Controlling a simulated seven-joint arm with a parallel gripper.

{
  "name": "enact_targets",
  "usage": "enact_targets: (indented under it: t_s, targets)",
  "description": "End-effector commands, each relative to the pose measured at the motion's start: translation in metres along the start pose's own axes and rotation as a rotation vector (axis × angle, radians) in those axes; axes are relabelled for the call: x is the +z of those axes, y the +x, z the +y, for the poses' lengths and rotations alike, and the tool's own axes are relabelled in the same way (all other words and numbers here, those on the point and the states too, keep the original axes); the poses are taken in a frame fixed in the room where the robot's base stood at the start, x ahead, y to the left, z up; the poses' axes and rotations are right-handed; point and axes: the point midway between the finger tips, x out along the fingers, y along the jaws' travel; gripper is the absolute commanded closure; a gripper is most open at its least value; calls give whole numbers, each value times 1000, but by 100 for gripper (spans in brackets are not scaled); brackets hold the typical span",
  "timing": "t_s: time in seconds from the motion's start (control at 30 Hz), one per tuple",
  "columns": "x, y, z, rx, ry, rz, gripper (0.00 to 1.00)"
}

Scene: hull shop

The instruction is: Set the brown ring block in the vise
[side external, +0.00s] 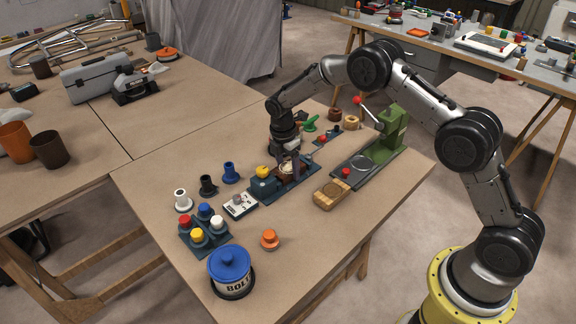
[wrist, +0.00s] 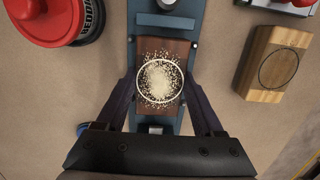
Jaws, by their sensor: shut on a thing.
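The brown ring block (wrist: 151,49) is a dark wooden block with a pale ring and speckled grains on its top. It also shows in the side view (side external: 286,169), partly hidden by my gripper. My gripper (wrist: 162,92) is shut on it, with one finger along each long side. The block is over the bed of the blue-grey vise (wrist: 187,15), which also shows in the side view (side external: 264,188). It lies lengthwise along the bed. I cannot tell whether it rests on the bed or hangs just above it.
A light wooden block with a dark ring (side external: 331,195) lies right of the vise. A green press (side external: 389,140) stands beyond it. A red-lidded container (wrist: 55,18) is close on the left in the wrist view. A blue-lidded bolt can (side external: 231,270) and an orange knob (side external: 270,239) stand in front.

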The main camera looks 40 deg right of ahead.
Motion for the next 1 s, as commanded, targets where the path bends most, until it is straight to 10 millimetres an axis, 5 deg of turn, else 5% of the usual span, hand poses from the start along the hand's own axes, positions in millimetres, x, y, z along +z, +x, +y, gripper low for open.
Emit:
enact_targets:
  t_s: [0.1, 0.13, 0.17, 0.53, 1.0]
  targets:
    - [0, 2, 0, 1, 0, 0, 91]
    - [0, 2, 0, 1, 0, 0, 25]
    - [0, 2, 0, 1, 0, 0, 20]
    - [0, -1, 0, 0, 0, 0, 18]
    - [0, -35, 0, 2, 0, 0, 18]
